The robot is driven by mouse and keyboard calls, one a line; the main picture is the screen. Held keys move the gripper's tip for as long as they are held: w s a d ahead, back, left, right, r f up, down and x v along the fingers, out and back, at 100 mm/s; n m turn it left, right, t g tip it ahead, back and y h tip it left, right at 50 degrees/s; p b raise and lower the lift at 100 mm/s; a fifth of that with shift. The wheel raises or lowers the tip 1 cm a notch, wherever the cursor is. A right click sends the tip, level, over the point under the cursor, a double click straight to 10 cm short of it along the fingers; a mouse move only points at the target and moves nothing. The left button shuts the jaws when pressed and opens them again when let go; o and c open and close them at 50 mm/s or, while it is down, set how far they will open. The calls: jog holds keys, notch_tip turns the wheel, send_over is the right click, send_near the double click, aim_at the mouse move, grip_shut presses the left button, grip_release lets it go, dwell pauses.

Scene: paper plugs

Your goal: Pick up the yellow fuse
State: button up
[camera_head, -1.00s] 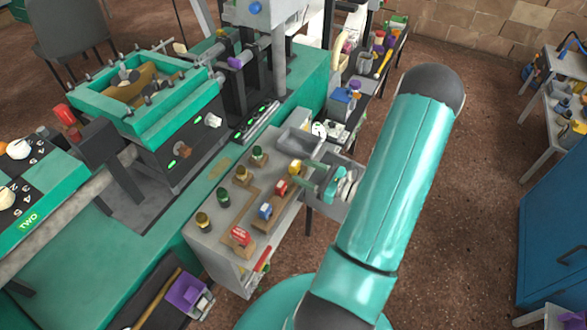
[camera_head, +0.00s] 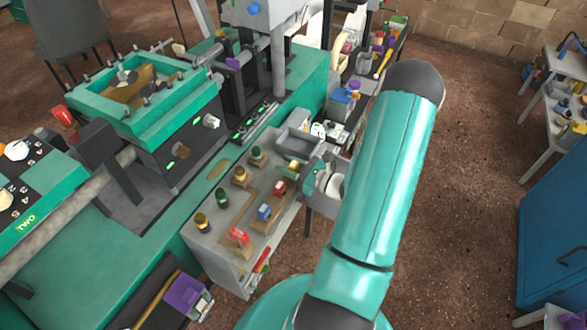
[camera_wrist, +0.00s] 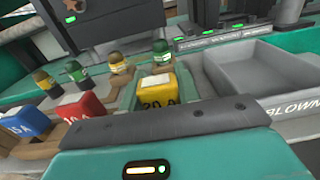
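The yellow fuse (camera_wrist: 158,92), with a pale top and "20 A" on its face, stands upright in the middle of the wrist view. In the head view the yellow fuse (camera_head: 294,166) is small and partly covered by my gripper (camera_head: 304,168). In the wrist view green parts show behind and at both sides of the fuse, close to it. The grey-edged teal housing hides its lower part. I cannot tell whether my fingers touch the fuse or how far apart they are.
A red fuse (camera_wrist: 82,108) and a blue fuse (camera_wrist: 25,124) stand left of the yellow one. Several green and yellow capped plugs (camera_wrist: 162,54) stand behind. An empty grey tray (camera_wrist: 250,68) lies to the right. The machine (camera_head: 180,130) rises beyond the grey bench.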

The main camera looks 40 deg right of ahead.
jog(key=shift+c, duration=0.8)
jog(key=shift+r, duration=0.15)
jog(key=shift+r, duration=0.7)
jog(key=s+d+r, duration=0.1)
jog(key=s+r, duration=1)
jog(key=s, duration=0.3)
jog(key=shift+d+r, duration=0.15)
jog(key=shift+s, duration=0.1)
